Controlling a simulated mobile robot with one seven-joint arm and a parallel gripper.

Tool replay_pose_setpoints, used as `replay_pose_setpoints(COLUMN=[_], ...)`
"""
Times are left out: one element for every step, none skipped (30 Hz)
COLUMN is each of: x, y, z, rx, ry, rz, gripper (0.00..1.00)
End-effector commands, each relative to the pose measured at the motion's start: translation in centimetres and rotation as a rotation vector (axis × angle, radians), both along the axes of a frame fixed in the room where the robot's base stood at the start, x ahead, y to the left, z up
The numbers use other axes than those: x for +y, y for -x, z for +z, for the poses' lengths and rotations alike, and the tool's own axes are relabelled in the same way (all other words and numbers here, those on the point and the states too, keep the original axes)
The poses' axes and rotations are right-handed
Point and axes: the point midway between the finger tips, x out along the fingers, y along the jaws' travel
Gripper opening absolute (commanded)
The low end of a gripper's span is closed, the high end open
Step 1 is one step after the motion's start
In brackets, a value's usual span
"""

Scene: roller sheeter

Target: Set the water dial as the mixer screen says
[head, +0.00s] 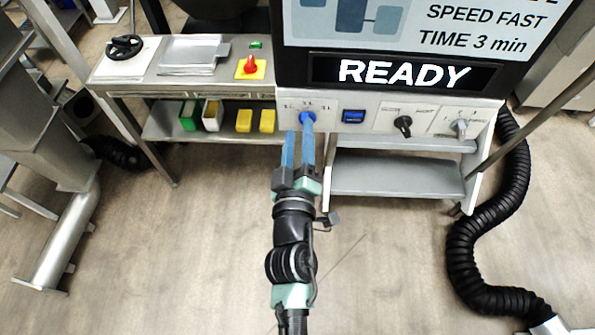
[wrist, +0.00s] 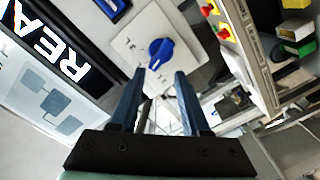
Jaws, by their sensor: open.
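The blue water dial (head: 307,117) sits on the white control panel below the mixer screen (head: 404,73), with small litre marks around it. In the wrist view the dial (wrist: 160,53) has a raised blue grip slanting from lower left to upper right; which mark it points at I cannot tell. The screen reads READY, with SPEED FAST and TIME 3 min above; the line above those is cut off. My gripper (head: 299,130) is open, its blue fingers pointing at the dial. In the wrist view the gripper (wrist: 160,73) frames the dial between its fingertips, apparently empty; contact is unclear.
To the dial's right are a blue switch (head: 353,116), a black knob (head: 403,125) and a grey knob (head: 461,127). A bench at left carries a red emergency button (head: 250,66) and a black handwheel (head: 124,47). A black hose (head: 468,245) runs down the right.

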Motion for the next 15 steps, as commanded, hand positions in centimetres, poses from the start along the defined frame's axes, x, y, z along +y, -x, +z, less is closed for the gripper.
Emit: replay_pose_setpoints(x=[-0.1,-0.1,-0.1,-0.1,-0.1,-0.1,-0.1,-0.1,-0.2,-0.2,-0.2,-0.2,-0.2,-0.2,-0.2], y=[1.1,1.7,2.5,3.0,3.6,4.4,4.9,5.5,6.2,6.7,7.1,7.7,8.1,8.5,8.9], z=[-0.4,-0.5,-0.5,-0.4,-0.5,-0.5,-0.5,-0.5,-0.5,-0.5,-0.5,-0.5,-0.4,-0.5,-0.4], rx=[0.002,0.004,0.005,0.004,0.005,0.005,0.006,0.005,0.006,0.006,0.006,0.007,0.006,0.007,0.007], ry=[0.000,0.001,0.000,0.000,0.001,0.001,0.000,0.000,0.001,0.001,0.001,0.001,0.000,0.001,0.001], rz=[-0.001,-0.001,-0.002,-0.002,-0.002,-0.002,-0.003,-0.004,-0.004,-0.005,-0.005,-0.004,-0.005,-0.006,-0.006], gripper=[0.46,0.46,0.46,0.46,0.46,0.46,0.46,0.46,0.46,0.46,0.46,0.46,0.46,0.46,0.46])
